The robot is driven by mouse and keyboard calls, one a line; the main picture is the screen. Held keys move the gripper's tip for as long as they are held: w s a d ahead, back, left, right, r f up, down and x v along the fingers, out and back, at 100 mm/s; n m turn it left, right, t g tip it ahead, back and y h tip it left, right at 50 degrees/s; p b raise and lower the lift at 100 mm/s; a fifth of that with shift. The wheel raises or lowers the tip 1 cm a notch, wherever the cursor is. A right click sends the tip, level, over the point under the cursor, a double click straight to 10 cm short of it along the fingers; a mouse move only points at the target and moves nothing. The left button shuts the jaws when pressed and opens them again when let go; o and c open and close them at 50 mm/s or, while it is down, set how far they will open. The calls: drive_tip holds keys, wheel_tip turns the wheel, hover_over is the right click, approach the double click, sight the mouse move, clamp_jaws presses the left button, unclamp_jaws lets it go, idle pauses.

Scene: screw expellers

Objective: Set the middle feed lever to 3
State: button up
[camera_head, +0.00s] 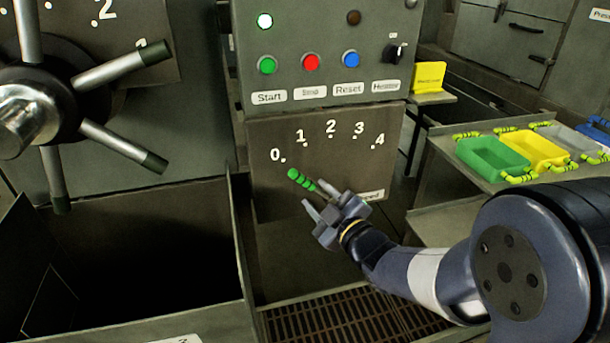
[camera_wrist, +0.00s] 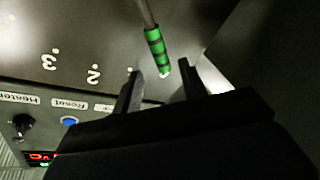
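The feed lever, with a green, dark-banded grip (camera_head: 302,179), stands on a grey panel with a scale of 0 to 4 (camera_head: 330,135). It leans up-left, its tip nearest the 0 mark. My gripper (camera_head: 314,194) is just below and right of the grip, fingers apart. In the wrist view the green grip (camera_wrist: 155,45) comes down from the top, its pale tip between the open fingertips (camera_wrist: 163,70). I see no finger closed on it. The lever's base is partly hidden behind my gripper in the head view.
Above the scale is a control box with green (camera_head: 267,65), red (camera_head: 311,62) and blue (camera_head: 351,59) buttons and a heater knob (camera_head: 395,51). A spoked handwheel (camera_head: 45,105) is at left. A table with coloured trays (camera_head: 493,155) stands right. A floor grating (camera_head: 340,315) lies below.

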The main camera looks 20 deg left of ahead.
sight(303, 182)
drive_tip(key=p+x, duration=0.1)
drive_tip(key=x, duration=0.7)
clamp_jaws()
idle(0.3)
